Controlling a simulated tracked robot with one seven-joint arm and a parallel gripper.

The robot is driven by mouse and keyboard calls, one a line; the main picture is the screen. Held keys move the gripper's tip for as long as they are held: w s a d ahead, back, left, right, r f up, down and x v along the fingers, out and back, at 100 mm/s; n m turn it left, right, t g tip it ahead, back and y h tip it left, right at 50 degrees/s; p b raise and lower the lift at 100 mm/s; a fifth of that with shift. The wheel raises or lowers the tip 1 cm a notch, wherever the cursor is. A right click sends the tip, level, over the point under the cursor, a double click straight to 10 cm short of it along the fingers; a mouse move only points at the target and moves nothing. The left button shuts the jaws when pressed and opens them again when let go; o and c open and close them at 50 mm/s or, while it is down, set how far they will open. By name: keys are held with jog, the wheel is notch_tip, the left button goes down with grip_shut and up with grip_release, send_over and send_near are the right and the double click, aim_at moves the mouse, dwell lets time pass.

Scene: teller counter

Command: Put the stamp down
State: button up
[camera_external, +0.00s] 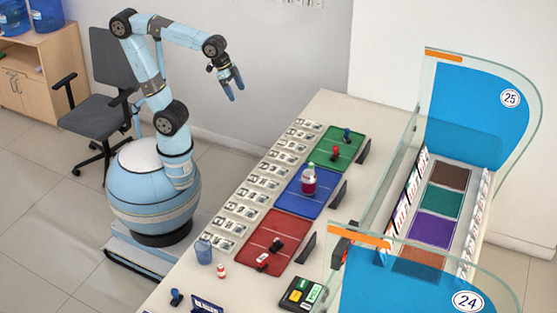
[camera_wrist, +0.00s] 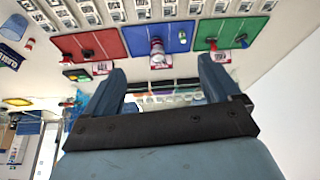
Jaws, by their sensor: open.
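My gripper (camera_external: 235,92) is open and empty, raised in the air to the left of the counter; its two spread fingers also show in the wrist view (camera_wrist: 160,84). Several stamps stand on the counter, apart from my gripper. A black stamp (camera_external: 276,244) is on the red mat (camera_external: 283,225). A blue stamp (camera_external: 346,135) and a red stamp (camera_external: 335,153) are on the green mat (camera_external: 324,147). Another blue stamp (camera_external: 176,297) stands near the front end. I cannot tell which stamp the task means.
A blue cup (camera_external: 203,252) and a small red-and-white bottle (camera_external: 221,271) stand near the front. Glass screens (camera_external: 415,130) rise at right.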

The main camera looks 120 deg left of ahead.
jog(key=s+d+f, duration=0.1)
jog(key=s+f, duration=0.1)
jog(key=s, duration=0.3)
jog(key=s+d+f+m, duration=0.1)
jog(key=s+d+f, duration=0.1)
jog(key=s, duration=0.3)
jog(key=shift+s+d+t+h, duration=0.3)
jog(key=shift+t, duration=0.1)
